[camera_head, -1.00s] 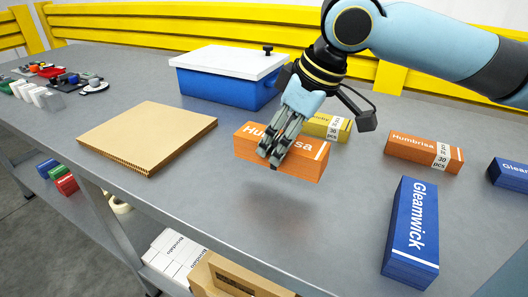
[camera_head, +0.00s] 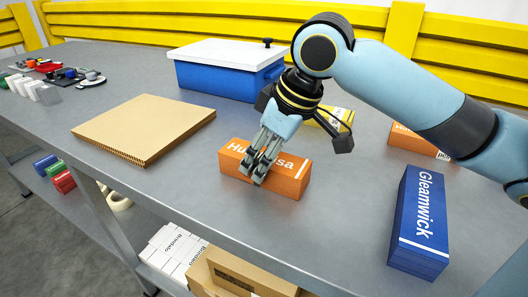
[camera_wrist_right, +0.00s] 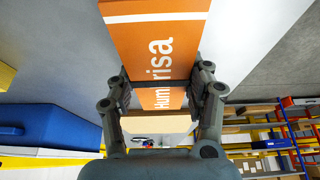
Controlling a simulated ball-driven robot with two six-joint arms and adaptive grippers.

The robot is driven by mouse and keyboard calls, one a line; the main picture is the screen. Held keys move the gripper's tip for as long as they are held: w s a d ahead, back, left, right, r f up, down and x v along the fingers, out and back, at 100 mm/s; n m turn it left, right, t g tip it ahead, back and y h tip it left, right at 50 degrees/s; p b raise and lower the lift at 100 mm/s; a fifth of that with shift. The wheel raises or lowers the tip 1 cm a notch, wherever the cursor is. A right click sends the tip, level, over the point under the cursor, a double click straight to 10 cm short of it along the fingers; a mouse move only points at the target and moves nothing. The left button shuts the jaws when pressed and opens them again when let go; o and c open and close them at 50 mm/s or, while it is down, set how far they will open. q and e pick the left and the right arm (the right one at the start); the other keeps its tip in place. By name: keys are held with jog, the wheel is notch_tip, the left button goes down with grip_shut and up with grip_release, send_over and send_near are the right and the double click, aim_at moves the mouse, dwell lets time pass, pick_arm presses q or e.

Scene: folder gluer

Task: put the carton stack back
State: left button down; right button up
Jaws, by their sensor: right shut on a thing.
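An orange Humbrisa carton stack (camera_head: 285,180) is in the grip of my right gripper (camera_head: 258,170), in the middle of the table in the head view. Its fingers close over the stack's upper part and hide some of the lettering. In the right wrist view the orange stack (camera_wrist_right: 160,40) lies between the two fingers (camera_wrist_right: 160,95). Whether its underside touches the table is hard to tell. Another orange stack (camera_head: 412,138) lies on the table at the right, partly behind my right arm. My left gripper is not in view.
A brown cardboard pile (camera_head: 145,125) lies left of the held stack. A blue box with a white lid (camera_head: 225,82) stands behind. A yellow stack (camera_head: 333,120) is partly hidden by my gripper. A blue Gleamwick stack (camera_head: 418,225) lies right. The table front is clear.

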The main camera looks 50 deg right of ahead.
jog(key=o, duration=1.4)
jog(key=shift+o, duration=0.2)
jog(key=shift+r, duration=0.1)
jog(key=p+v, duration=0.4)
jog(key=v, duration=0.6)
jog(key=shift+r+p, duration=0.1)
jog(key=shift+p, duration=0.25)
jog(key=shift+p+v, duration=0.6)
jog(key=shift+v, duration=0.25)
jog(key=shift+s, duration=0.1)
